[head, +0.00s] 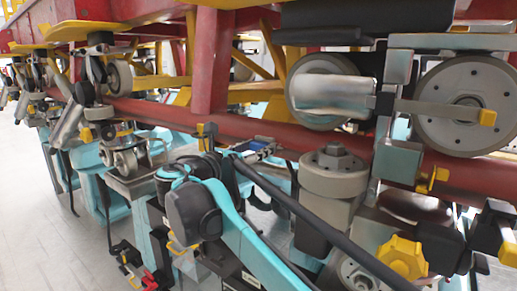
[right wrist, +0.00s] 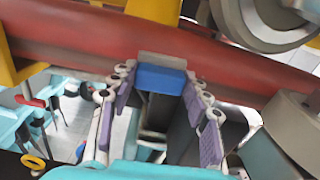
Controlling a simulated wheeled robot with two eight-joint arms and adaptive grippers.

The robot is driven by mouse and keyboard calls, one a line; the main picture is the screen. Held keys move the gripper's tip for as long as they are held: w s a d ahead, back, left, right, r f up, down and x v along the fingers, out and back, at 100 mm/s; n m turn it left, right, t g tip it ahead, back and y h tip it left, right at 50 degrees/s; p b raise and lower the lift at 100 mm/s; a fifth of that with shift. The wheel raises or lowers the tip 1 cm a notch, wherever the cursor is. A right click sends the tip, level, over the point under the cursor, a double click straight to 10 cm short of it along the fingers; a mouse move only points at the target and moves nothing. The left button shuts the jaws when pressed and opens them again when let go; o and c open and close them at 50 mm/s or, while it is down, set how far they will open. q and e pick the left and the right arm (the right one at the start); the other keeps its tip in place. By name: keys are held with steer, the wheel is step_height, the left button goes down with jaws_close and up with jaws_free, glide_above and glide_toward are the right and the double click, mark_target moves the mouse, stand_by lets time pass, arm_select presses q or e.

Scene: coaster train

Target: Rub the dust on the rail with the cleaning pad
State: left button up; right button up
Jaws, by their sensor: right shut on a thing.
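The red rail (head: 240,127) runs across the head view beneath the train's wheels. It also crosses the top of the right wrist view (right wrist: 70,45). Its surface has darker, dull patches, but I cannot clearly tell dust from shading. My right gripper (head: 262,151) is close to the rail's near side. In the right wrist view its fingers (right wrist: 160,84) are shut on the cleaning pad (right wrist: 161,79), a blue block with a grey face. The grey face is against or very close to the rail; I cannot tell if it touches. My left gripper is not in view.
Large grey wheels (head: 465,105) and a horizontal wheel (head: 333,172) stand close to the rail on the right. Teal supports (head: 91,190) stand below the rail. The floor (head: 40,220) at left is open.

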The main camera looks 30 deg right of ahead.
steer(key=v, duration=0.6)
stand_by(0.4)
steer(key=v, duration=0.3)
steer(key=shift+p, duration=0.3)
steer(key=shift+d, duration=0.1)
steer(key=shift+x, duration=3.45)
steer(key=shift+p+x, duration=0.3)
steer(key=shift+x, duration=0.7)
